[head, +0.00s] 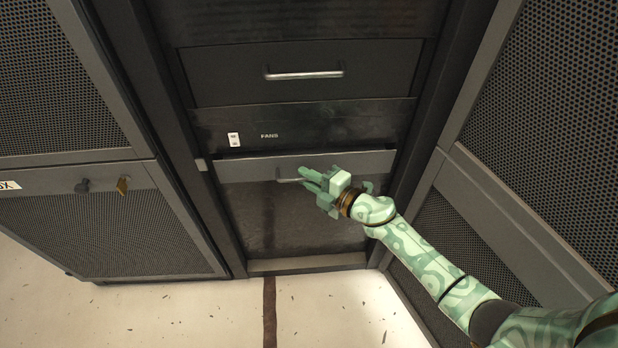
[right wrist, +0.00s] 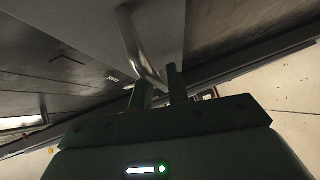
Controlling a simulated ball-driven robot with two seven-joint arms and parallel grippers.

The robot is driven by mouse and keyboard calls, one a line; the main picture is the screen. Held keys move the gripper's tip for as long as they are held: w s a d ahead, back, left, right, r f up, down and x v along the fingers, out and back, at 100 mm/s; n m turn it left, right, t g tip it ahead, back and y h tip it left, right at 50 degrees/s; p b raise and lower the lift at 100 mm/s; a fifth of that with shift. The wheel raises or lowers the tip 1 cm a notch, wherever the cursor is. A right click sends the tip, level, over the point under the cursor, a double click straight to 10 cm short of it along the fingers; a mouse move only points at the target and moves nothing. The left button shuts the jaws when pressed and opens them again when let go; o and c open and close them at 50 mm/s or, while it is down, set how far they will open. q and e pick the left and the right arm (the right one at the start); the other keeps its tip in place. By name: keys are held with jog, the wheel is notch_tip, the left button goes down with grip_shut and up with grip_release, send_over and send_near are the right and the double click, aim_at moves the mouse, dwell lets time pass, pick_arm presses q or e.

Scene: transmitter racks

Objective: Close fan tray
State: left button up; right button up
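The fan tray (head: 240,168) is a grey-fronted drawer low in the middle rack, below the panel labelled FANS. A dark gap shows along its top edge, and its front seems to stand out a little; how far is hard to tell. Its metal handle (head: 289,180) is partly hidden by my right gripper (head: 307,178). In the right wrist view, the handle (right wrist: 138,48) runs down to between the two parted fingers (right wrist: 157,88). The fingers look open, with room around the bar; contact cannot be told. My left gripper is not in view.
A closed drawer with a handle (head: 305,75) is above the FANS panel (head: 330,125). Perforated cabinet doors stand at left (head: 110,235) and right (head: 550,110). The pale floor (head: 200,315) in front is clear apart from small debris and a dark stripe.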

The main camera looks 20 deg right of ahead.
grip_shut()
jog(key=shift+w+d, duration=0.25)
jog(key=shift+w, duration=0.35)
jog(key=shift+w+d, duration=0.2)
jog(key=shift+w, duration=0.4)
jog(key=shift+o, duration=2.1)
grip_release()
jog(key=shift+w, duration=0.1)
